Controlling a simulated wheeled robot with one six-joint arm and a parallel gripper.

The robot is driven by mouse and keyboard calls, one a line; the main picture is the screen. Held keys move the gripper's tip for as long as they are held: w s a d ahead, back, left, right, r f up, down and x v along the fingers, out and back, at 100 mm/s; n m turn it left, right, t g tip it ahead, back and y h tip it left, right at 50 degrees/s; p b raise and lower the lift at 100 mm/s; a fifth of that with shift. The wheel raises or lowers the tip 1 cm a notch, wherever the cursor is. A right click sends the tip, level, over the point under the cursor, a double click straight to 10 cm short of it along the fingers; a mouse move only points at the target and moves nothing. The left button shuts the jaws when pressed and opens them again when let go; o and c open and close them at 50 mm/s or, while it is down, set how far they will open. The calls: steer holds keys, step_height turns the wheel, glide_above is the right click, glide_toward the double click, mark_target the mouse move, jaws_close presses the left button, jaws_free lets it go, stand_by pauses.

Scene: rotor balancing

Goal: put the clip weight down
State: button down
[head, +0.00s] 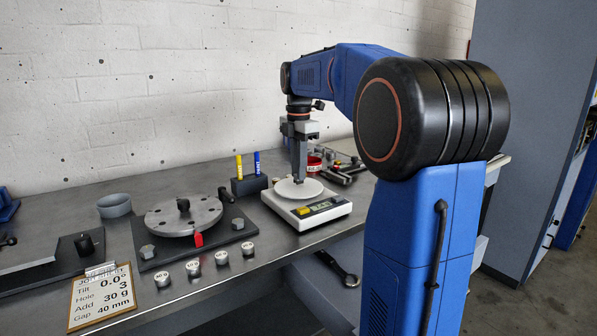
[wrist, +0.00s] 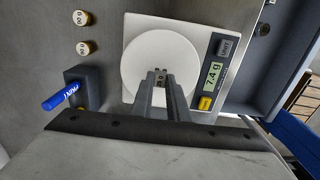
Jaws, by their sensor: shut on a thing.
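My gripper (head: 300,180) points down over the round white pan (head: 311,192) of the scale (head: 305,213). In the wrist view its fingertips (wrist: 160,75) are shut on a small dark clip weight (wrist: 160,80), mostly hidden between them, over the middle of the pan (wrist: 140,55). The fingertips are at or very near the pan; I cannot tell whether the clip weight touches it. The scale display (wrist: 214,75) reads 7.4 g in the wrist view.
A marker block (head: 249,184) stands left of the scale. A rotor disc (head: 183,216) sits on a dark plate further left. Several round weights (head: 221,257) stand along the front edge beside a job card (head: 100,297). A red container (head: 314,164) is behind the scale.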

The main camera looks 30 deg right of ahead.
steer(key=shift+f, duration=0.4)
steer(key=shift+f, duration=0.1)
steer(key=c, duration=1.7)
jaws_free()
step_height(320, 180, up, 12)
steer(key=shift+r, duration=0.15)
steer(key=shift+s, duration=0.1)
